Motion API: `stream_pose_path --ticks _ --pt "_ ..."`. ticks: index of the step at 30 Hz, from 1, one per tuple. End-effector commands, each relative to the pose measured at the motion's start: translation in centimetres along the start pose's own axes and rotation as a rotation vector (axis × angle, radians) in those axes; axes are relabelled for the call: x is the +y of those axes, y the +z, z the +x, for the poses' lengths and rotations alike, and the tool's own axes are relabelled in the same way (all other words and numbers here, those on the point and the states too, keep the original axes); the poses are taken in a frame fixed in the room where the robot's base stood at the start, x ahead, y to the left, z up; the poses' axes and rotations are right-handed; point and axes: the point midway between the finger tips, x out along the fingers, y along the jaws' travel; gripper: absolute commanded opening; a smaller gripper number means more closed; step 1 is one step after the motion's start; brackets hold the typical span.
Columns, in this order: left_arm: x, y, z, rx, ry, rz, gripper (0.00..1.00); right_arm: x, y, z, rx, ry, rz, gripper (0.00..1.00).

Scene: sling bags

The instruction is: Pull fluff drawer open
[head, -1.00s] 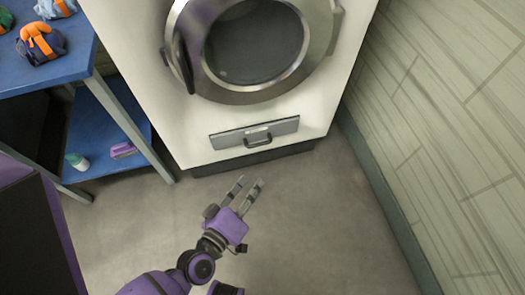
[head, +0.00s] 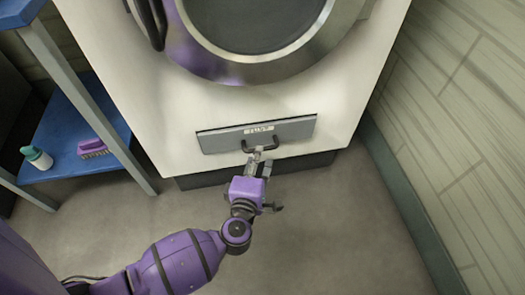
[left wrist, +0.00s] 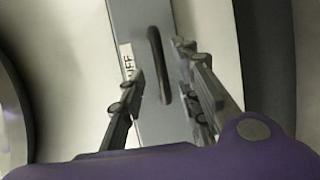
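The fluff drawer (head: 225,141) is a grey panel low on the white machine's front, with a small label above its dark handle. It looks shut. The handle (head: 277,147) is a dark bar; it also shows in the left wrist view (left wrist: 159,65), lying between the finger tips. My left gripper (head: 260,160) is right at the handle, and its two fingers (left wrist: 155,72) are apart, one on each side of the bar. I see a gap between the fingers and the handle, and contact cannot be told. My right gripper is out of view.
The white machine (head: 130,95) has a big round door (head: 250,72) above the drawer. A blue shelf (head: 60,135) at the left holds a purple brush (head: 92,147) and a white bottle with a teal cap (head: 38,158). A tiled wall (head: 460,110) stands right. The floor (head: 330,230) before the drawer is clear.

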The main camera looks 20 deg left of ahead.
Motion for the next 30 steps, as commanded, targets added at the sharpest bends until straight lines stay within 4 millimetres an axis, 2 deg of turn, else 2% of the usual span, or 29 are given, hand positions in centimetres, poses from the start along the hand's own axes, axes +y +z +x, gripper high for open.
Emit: stream_pose_path --ticks 3,9,19,26,30 --pt "-0.2 0.0 2.1 -0.001 0.001 0.001 0.31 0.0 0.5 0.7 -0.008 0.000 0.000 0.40" --pt "-0.2 0.0 4.2 -0.001 0.000 0.002 0.31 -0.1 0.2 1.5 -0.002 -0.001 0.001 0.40" --pt "-0.1 0.0 4.6 -0.001 -0.001 0.001 0.31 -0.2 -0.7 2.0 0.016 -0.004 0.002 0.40" --pt "-0.1 0.0 4.6 -0.001 -0.001 0.001 0.02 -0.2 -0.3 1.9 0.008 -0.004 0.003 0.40" --pt "-0.1 0.0 4.6 -0.001 -0.001 0.001 0.00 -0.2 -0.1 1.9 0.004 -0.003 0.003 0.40"
